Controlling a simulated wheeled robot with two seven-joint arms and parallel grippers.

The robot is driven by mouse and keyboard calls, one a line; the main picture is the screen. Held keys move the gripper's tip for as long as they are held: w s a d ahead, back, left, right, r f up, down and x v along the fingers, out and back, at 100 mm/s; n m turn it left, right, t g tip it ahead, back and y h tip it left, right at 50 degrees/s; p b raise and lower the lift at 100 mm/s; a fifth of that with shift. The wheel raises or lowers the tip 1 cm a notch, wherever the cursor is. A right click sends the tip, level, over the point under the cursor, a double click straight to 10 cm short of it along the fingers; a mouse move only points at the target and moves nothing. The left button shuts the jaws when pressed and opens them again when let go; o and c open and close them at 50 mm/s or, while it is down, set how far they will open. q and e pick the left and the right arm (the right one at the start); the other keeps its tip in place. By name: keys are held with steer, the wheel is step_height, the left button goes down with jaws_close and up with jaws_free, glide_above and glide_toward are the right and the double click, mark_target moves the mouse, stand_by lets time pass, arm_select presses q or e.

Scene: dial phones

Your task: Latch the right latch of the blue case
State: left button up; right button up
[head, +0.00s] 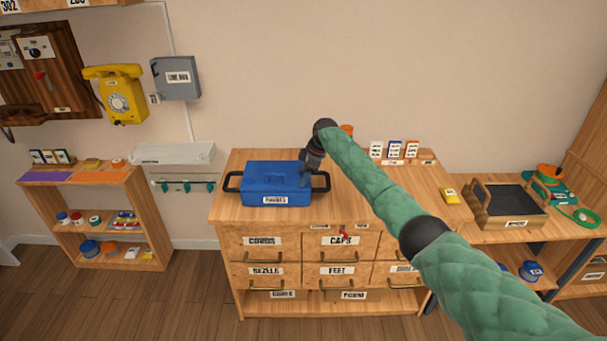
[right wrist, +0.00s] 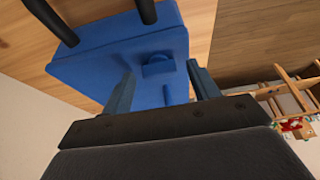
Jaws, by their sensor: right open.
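The blue case (head: 262,193) sits shut-looking on the wooden cabinet top, with black handles at its left and right ends and a label on its front. My right gripper (head: 305,181) is over the case's right end, close to the right handle (head: 322,183). In the right wrist view, my right gripper (right wrist: 160,70) is open, its fingers apart over the blue case (right wrist: 95,70). A small raised blue part (right wrist: 157,66) shows between the fingertips; I cannot tell whether it is a latch. The right latch's state is not clear. My left gripper is out of view.
The cabinet (head: 262,240) has labelled drawers below the case. White and blue cards (head: 394,150) stand at the back right of its top. An open wooden tray (head: 510,205) is further right. A yellow phone (head: 118,95) hangs on the wall at left.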

steer(key=c, duration=1)
